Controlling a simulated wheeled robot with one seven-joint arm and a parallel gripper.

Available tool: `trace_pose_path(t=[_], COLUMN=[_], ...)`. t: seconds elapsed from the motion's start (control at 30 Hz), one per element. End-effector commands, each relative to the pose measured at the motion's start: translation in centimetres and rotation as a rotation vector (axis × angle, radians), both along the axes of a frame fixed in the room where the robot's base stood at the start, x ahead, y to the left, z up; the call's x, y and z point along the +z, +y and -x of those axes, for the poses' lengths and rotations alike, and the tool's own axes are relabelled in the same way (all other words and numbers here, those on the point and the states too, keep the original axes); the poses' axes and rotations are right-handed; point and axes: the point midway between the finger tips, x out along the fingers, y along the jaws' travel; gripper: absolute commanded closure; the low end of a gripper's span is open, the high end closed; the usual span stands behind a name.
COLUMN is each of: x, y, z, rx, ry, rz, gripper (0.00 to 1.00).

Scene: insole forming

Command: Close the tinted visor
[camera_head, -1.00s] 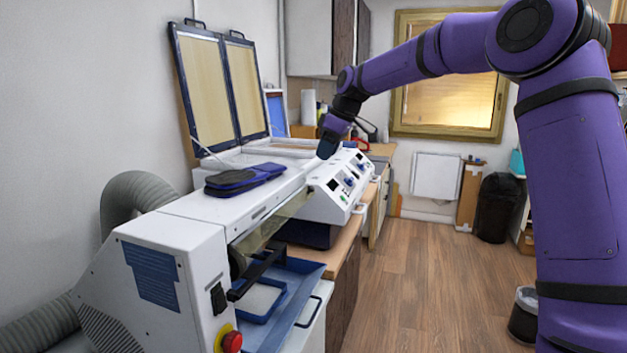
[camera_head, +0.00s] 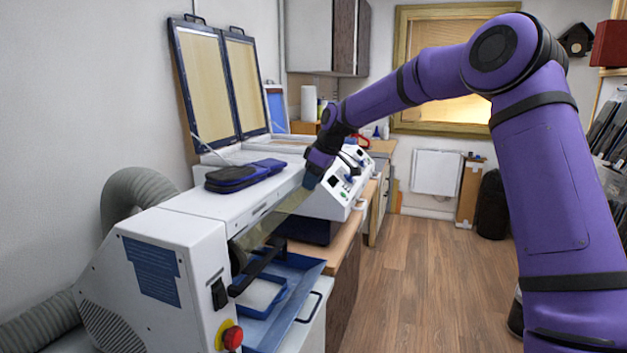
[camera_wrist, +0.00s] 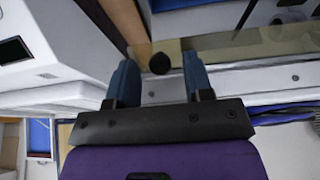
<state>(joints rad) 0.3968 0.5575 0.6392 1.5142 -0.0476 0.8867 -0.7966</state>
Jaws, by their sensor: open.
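The tinted visor (camera_head: 272,222) is a see-through yellowish panel along the front of the white machine (camera_head: 170,250). It slants outward over the blue tray, so it looks raised. My gripper (camera_head: 311,181) is at the far end of the visor, near the machine's front top edge. In the wrist view, the open, empty fingers (camera_wrist: 159,68) point toward the visor (camera_wrist: 235,48). A round black knob (camera_wrist: 160,63) appears between the fingertips, near the visor's end. I cannot tell whether the fingers touch anything.
Dark blue pads (camera_head: 243,176) lie on the machine's top. A blue tray (camera_head: 290,275) sits below the visor. A red button (camera_head: 232,337) is at the near front. A white control box (camera_head: 335,190) stands close behind my gripper.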

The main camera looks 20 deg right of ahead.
Motion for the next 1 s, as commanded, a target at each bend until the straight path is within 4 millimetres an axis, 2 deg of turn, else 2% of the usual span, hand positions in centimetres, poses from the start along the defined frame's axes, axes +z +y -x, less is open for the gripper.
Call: trace_pose_path(t=[0.13, 0.33, 0.67, 1.0], x=[0.0, 0.0, -0.1, -1.0], y=[0.0, 0.0, -0.2, -0.5], z=[0.0, 0.0, 0.1, 0.2], rx=[0.000, 0.000, -0.002, -0.006], ry=[0.000, 0.000, -0.020, -0.136], rz=[0.000, 0.000, -0.029, -0.194], gripper=[0.55, 1.00, 1.00, 1.00])
